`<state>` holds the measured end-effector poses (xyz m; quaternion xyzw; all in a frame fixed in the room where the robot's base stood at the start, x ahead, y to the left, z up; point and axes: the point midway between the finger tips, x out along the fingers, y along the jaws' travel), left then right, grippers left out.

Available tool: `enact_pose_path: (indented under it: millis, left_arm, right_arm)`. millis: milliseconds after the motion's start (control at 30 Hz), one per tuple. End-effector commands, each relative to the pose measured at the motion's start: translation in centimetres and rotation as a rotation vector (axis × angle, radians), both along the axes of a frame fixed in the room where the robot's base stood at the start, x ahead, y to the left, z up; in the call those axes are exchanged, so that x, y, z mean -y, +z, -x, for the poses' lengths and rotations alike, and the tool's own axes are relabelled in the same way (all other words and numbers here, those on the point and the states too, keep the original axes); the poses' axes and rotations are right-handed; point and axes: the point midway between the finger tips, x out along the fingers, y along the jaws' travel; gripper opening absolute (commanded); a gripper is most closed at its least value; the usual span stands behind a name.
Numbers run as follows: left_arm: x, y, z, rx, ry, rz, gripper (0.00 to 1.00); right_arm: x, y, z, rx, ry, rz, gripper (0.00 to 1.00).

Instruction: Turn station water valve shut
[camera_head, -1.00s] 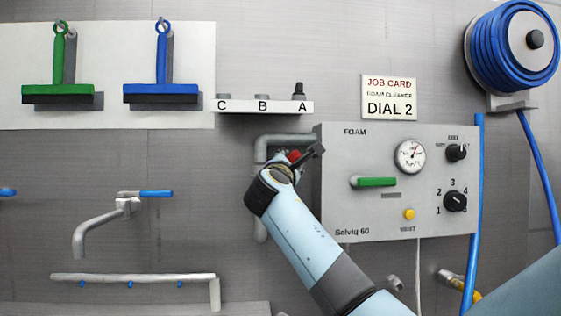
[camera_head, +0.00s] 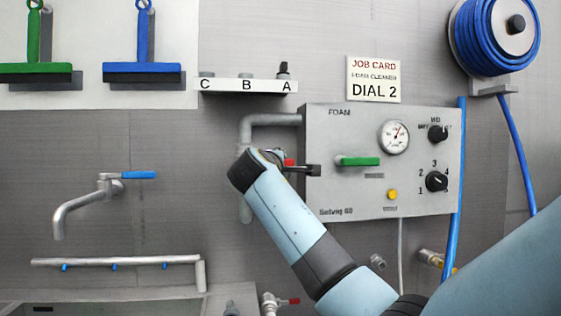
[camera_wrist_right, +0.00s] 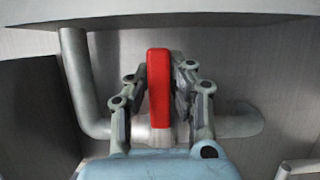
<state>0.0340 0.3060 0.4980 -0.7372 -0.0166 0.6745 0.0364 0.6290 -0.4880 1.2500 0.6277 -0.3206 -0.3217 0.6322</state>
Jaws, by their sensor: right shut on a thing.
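The station water valve's red handle (camera_head: 289,163) shows only as a small patch beside my right gripper (camera_head: 308,170) in the head view, on the grey pipe (camera_head: 243,130) left of the foam box. In the right wrist view the red handle (camera_wrist_right: 159,85) stands between the two fingers of my right gripper (camera_wrist_right: 158,75), which is shut on it. The pipe (camera_wrist_right: 75,85) runs down and across behind the handle. My right wrist hides the valve body in the head view. My left gripper is not in view.
The foam box (camera_head: 380,200) has a green lever (camera_head: 358,161), gauge, knobs and yellow button, close right of my gripper. A blue hose (camera_head: 453,190) hangs farther right. A faucet (camera_head: 90,200) is at left. Another small red-handled valve (camera_head: 293,301) sits low, below my arm.

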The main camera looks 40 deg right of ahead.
Motion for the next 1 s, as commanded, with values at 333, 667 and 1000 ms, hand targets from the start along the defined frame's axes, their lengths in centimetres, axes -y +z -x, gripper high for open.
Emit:
enact_pose_path:
  millis: [333,667,1000]
  left_arm:
    - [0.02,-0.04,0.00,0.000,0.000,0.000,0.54]
    - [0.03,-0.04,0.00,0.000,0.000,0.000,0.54]
    - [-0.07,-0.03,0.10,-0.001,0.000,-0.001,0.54]
  right_arm:
    - [-0.01,-0.54,0.01,0.006,-0.001,-0.023,0.00]
    - [-0.03,-0.53,0.01,0.006,-0.001,-0.023,0.34]
    - [-0.07,-0.26,0.03,0.010,0.000,-0.019,0.44]
